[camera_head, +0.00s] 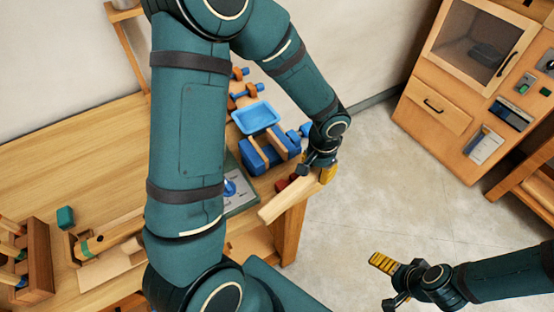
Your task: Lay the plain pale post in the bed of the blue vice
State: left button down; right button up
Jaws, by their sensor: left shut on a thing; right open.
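The plain pale post (286,198) is in my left gripper (322,170), held at its far right end. The gripper is shut on it, and the post slants down to the left across the table's right edge. The blue vice (254,165), with wooden bars across it, stands on the table just left of that gripper and behind the post. The post is apart from the vice in the picture; its height above the table is hard to tell. My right gripper (388,281) is open and empty over the floor at lower right.
A blue tray (257,117) stands behind the vice. A red piece (283,184) lies near the post, and a grey board (241,193) lies left of it, partly hidden by my arm. A wooden rack (37,258) and green block (65,217) are at left. A cabinet (470,90) stands at right.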

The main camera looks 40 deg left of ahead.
pick_arm(q)
jog(key=s+a+r+m+b, duration=0.1)
jog(key=s+a+r+m, duration=0.3)
jog(key=m, duration=0.6)
jog(key=a+r+m+b, duration=0.15)
jog(key=r+m, duration=0.35)
jog(key=m, duration=0.5)
notch_tip(320, 180, down, 9)
jog(key=b, duration=0.2)
jog(key=shift+a+f+b, duration=0.15)
jog(key=shift+f+b, duration=0.05)
jog(key=shift+b, duration=0.1)
jog(key=shift+s+r, duration=0.1)
jog(key=shift+f, duration=0.45)
jog(key=shift+f+b, duration=0.2)
jog(key=shift+b, duration=0.2)
